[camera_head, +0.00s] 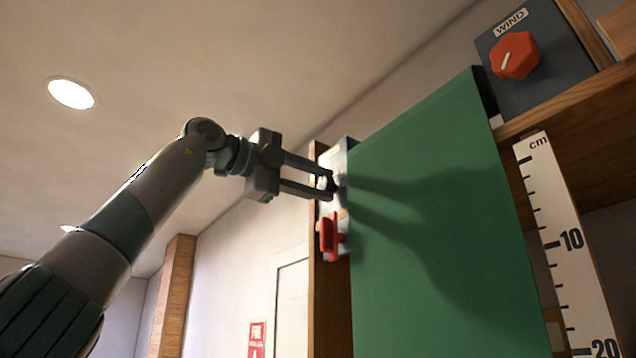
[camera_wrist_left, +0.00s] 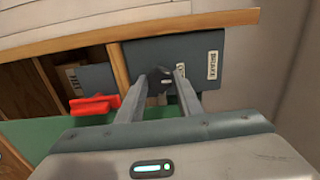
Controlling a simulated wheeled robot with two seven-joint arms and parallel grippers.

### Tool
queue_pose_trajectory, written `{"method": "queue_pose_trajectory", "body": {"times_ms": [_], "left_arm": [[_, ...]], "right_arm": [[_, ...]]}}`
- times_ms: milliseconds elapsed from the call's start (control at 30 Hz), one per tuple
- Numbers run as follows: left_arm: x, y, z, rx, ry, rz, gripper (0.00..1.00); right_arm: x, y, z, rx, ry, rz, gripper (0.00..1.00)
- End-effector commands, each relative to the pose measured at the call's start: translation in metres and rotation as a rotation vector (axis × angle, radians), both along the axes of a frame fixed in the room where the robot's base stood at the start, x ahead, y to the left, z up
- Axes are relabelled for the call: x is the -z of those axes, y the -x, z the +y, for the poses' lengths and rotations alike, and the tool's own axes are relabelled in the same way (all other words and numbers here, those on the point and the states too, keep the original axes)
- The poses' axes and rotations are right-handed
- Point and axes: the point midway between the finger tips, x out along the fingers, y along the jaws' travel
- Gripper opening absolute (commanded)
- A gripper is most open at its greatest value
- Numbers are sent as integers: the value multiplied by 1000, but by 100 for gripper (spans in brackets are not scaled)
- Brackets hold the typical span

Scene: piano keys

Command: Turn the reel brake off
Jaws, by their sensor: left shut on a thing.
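The reel brake is a small dark switch (camera_wrist_left: 166,83) on a grey plate labelled BRAKE (camera_wrist_left: 208,48) in the left wrist view. In the head view the plate (camera_head: 341,160) is seen nearly edge-on, at the left edge of a green panel (camera_head: 440,240). My left gripper (camera_head: 328,185) reaches in from the left, its fingertips at the plate. In the left wrist view the fingers (camera_wrist_left: 168,79) stand either side of the switch and are shut on it. The fingertips partly hide the switch, so I cannot tell its setting. My right gripper is in neither view.
A red handle (camera_head: 330,237) sticks out just below the fingers; it also shows in the left wrist view (camera_wrist_left: 95,105). A red WIND knob (camera_head: 515,56) is at the upper right, above a centimetre scale (camera_head: 566,245). Left of the panel is open room.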

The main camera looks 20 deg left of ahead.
Motion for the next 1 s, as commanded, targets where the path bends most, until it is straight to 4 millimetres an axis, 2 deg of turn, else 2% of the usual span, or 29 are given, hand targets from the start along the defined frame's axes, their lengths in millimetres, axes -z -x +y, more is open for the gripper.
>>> {"method": "queue_pose_trajectory", "body": {"times_ms": [133,167,233,667,867,1000], "left_arm": [[0,0,1,-1,2,-1,10],[0,0,1,0,2,-1,35],[0,0,1,0,1,-1,50],[1,3,3,0,-1,-1,50],[2,18,14,0,1,-3,50],[2,35,28,-1,1,-3,50]], "right_arm": [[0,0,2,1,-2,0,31],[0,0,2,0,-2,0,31],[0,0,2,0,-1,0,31],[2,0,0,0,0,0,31],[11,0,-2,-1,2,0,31],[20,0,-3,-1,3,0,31]]}}
